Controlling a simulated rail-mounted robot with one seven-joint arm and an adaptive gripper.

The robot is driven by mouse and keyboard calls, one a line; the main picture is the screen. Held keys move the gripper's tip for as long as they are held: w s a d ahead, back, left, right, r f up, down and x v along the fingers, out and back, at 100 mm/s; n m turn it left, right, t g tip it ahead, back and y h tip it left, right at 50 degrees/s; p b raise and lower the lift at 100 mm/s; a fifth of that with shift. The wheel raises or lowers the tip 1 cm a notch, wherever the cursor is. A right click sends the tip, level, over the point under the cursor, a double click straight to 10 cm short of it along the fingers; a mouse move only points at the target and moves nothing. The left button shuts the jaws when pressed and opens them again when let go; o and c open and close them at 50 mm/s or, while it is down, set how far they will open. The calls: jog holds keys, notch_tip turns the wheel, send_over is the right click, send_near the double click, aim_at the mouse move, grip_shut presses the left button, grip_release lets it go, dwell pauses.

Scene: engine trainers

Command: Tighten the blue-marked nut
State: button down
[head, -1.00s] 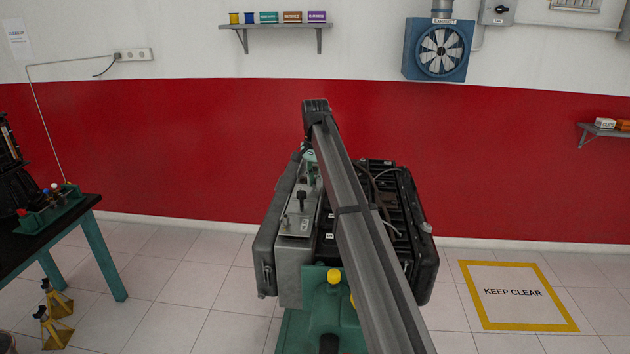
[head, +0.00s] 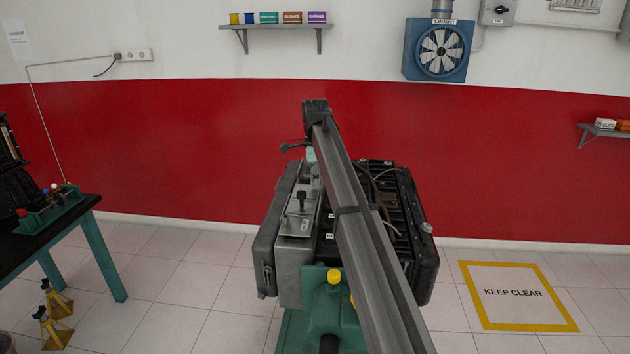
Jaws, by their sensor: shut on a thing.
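The engine trainer (head: 420,250) stands in the middle, with a grey metal plate (head: 293,255) on its left part. A short black-knobbed lever (head: 301,197) stands on that plate. My arm crosses in front and covers much of the engine. My gripper (head: 311,154) is at the arm's far end, above the engine's back left, mostly hidden by the arm. A dark thin bar with a rounded end (head: 286,147) sticks out to the left there; it appears held in my gripper. I cannot make out the blue-marked nut or whether the bar touches anything.
A black-topped bench (head: 60,225) with teal legs stands at left, with yellow jack stands (head: 55,325) below. A green stand (head: 310,325) with a yellow cap carries the engine. A yellow-framed floor area (head: 515,295) at right is empty. Wall shelves (head: 275,27) are far back.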

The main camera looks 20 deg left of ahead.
jog(key=shift+m, duration=1.1)
jog(key=c, duration=1.1)
grip_release()
jog(key=shift+o, duration=0.2)
notch_tip(320, 180, up, 12)
